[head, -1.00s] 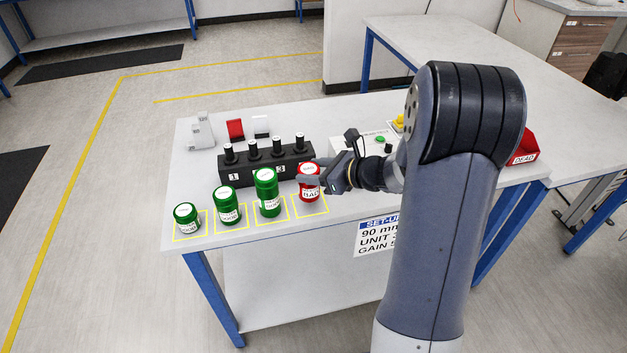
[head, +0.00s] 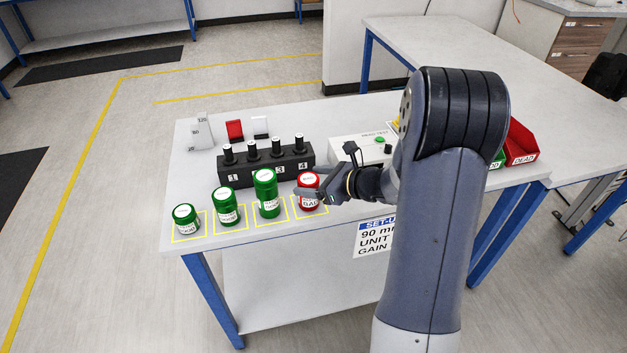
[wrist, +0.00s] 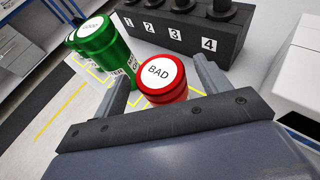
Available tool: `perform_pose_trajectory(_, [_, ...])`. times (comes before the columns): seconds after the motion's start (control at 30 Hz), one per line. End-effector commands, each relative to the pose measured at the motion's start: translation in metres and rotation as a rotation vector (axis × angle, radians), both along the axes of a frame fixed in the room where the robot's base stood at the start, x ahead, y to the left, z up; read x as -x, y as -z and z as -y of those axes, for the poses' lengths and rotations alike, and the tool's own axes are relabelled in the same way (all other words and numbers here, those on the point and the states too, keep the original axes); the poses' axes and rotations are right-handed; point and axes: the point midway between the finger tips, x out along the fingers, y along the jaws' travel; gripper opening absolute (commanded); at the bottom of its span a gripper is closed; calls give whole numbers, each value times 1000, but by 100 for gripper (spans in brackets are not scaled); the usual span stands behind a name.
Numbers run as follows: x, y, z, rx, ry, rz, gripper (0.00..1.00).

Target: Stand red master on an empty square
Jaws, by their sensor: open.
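The red master (head: 308,188), a red cylinder with a white "BAD" label, stands upright within the rightmost yellow square (head: 323,211). My gripper (head: 310,190) is open, with its fingers on either side of the red master. In the wrist view the red master (wrist: 162,80) sits between the spread fingers, and a gap shows beside the right finger. Green masters stand in the other squares: a short one (head: 186,218), a medium one (head: 226,206) and a tall stacked-looking one (head: 266,193).
A black block with numbered sensors (head: 265,166) stands just behind the masters. A white box with a green button (head: 362,148) is behind my gripper. Red bin (head: 521,142) marked "DEAD" is at the right. A red and a white block stand at the back left.

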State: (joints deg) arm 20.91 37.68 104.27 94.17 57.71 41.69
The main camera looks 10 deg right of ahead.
Motion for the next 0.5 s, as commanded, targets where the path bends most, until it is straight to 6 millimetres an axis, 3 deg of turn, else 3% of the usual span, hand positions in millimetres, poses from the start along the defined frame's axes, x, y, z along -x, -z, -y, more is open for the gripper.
perform_pose_trajectory(0.27, [1,-6,1,0,1,0,72])
perform_pose_trajectory(0.5, [31,-21,33,2,6,4,72])
